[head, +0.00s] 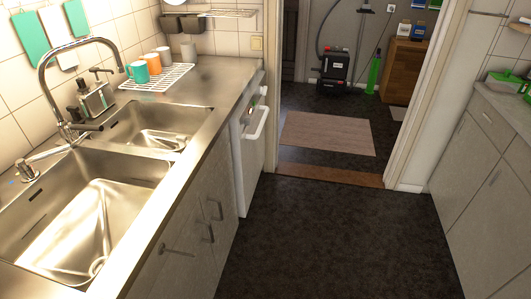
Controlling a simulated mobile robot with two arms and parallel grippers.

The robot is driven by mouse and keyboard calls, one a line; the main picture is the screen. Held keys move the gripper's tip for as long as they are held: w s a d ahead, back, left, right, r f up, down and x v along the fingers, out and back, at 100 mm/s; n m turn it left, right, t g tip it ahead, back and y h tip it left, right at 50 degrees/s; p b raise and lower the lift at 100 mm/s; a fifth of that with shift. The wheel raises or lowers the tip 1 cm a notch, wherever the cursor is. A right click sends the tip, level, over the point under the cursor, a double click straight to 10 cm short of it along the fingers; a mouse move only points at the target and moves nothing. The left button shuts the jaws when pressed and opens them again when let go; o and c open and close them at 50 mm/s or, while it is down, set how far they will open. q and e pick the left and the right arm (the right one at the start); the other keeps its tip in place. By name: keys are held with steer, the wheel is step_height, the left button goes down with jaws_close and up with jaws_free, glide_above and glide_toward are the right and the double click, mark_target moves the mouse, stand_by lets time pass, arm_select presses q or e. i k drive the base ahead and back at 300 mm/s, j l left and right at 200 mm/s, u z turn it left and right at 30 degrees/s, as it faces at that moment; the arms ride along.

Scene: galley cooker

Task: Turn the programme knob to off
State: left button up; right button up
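A white appliance (246,160) stands under the far end of the left counter and I see its front at a steep angle. A white bar handle (258,122) sticks out from its front. Small dark and light details show near the top of the front, but they are too small for me to tell which is the programme knob or how it is set. Neither of my grippers is in view.
The steel counter on the left holds a double sink (85,205), a tap (75,90) and a rack (158,78) with mugs. Grey cabinets (490,185) line the right. The dark floor (330,240) between is clear up to the doorway, with a mat (327,133) beyond.

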mark_target(263, 91)
steer(key=i+l+u, duration=0.1)
steer(key=i, duration=0.2)
steer(key=u, duration=0.2)
steer(key=i+l+u, duration=0.25)
steer(key=l+u, duration=0.15)
steer(key=i+l+u, duration=0.25)
steer(key=l+u, duration=0.15)
